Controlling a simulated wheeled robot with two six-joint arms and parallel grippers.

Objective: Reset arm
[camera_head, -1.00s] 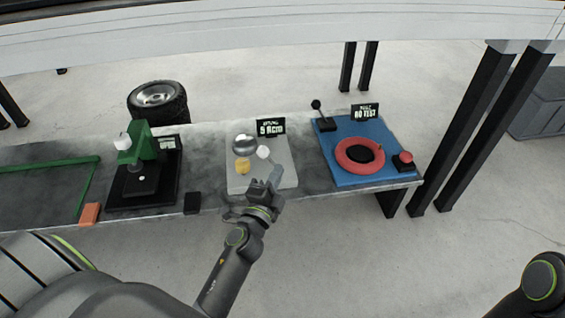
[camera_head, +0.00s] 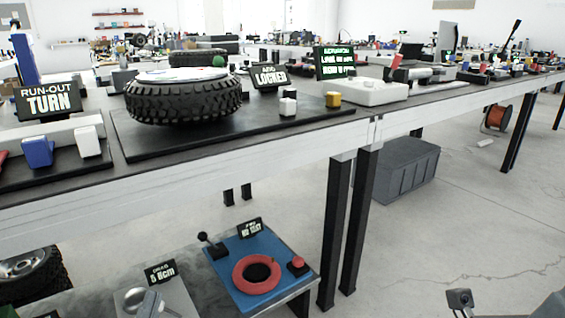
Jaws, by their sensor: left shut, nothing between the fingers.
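The rest of my left arm is out of frame. Parts that look like my right arm (camera_head: 552,306) show at the bottom right corner; no right gripper fingers can be made out.
A blue board (camera_head: 248,243) with a red ring (camera_head: 254,273) lies right of the plate. Above is a long workbench (camera_head: 240,165) with a tyre (camera_head: 183,98) and small blocks; dark legs (camera_head: 335,235) support it. A grey crate (camera_head: 395,170) stands behind. The floor at right is mostly clear.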

